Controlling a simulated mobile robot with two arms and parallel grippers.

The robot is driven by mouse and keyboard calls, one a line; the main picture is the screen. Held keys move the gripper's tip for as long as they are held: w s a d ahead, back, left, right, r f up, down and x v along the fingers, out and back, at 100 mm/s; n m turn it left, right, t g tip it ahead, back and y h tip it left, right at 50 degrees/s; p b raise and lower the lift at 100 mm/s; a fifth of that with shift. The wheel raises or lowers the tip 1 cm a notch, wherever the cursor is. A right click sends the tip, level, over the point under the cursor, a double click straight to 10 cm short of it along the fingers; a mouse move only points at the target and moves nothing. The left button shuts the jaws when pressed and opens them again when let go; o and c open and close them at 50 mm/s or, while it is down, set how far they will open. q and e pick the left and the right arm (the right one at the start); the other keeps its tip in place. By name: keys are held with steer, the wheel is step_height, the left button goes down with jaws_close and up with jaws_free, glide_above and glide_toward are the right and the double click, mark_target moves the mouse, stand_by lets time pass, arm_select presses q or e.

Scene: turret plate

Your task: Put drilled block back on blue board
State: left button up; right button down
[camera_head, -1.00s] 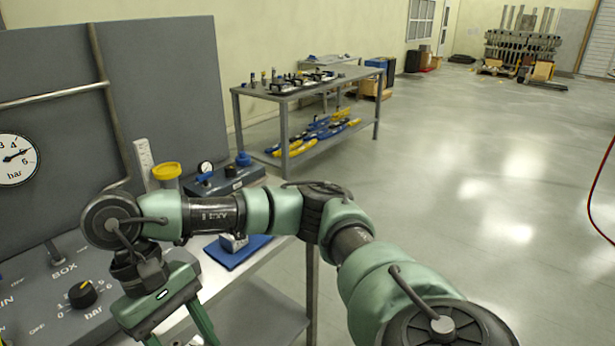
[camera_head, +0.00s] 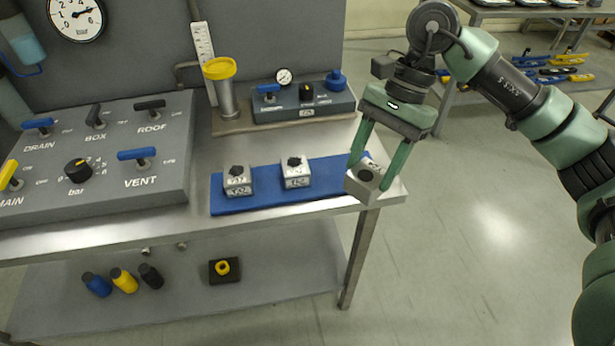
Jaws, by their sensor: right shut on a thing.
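My right gripper (camera_head: 378,172) is shut on a grey metal block (camera_head: 360,188) with a dark round spot on top, which looks like the drilled block. The block is at the right end of the blue board (camera_head: 265,200), by the table's front right corner. Whether it touches the board or hangs just above or beside it, I cannot tell. Two similar marked blocks with dark tops stand on the board, one at the left (camera_head: 238,182) and one near the middle (camera_head: 296,174). My left gripper is not in view.
A control panel (camera_head: 100,190) with levers stands left of the board. Behind the board are a yellow-topped cylinder (camera_head: 222,85) and a grey box (camera_head: 305,104) with a gauge. The lower shelf (camera_head: 190,265) holds small bottles.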

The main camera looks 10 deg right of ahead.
steer(key=w+r+m+t+h+b, duration=0.2)
steer(key=w+r+m+t, duration=0.4)
steer(key=m, duration=0.6)
steer(key=w+r+m+t+h+b, duration=0.1)
steer(key=w+r+m+h+b, duration=0.15)
steer(key=w+m, duration=0.7)
steer(key=shift+s+d+f+m+y+p, duration=0.15)
steer(key=shift+s+f+m+p, duration=0.45)
steer(key=shift+f, duration=2.55)
steer(key=shift+s+a+f+m+y+p, duration=0.15)
steer(key=shift+f+m+p, duration=0.45)
steer(key=shift+f, duration=2.5)
steer(key=shift+s+d+f+m+y+p, duration=0.15)
steer(key=shift+s+f+m+p, duration=0.5)
steer(key=shift+f, duration=2.5)
steer(key=shift+w+n, duration=0.25)
steer(key=shift+n, duration=0.05)
steer(key=c, duration=0.5)
jaws_free()
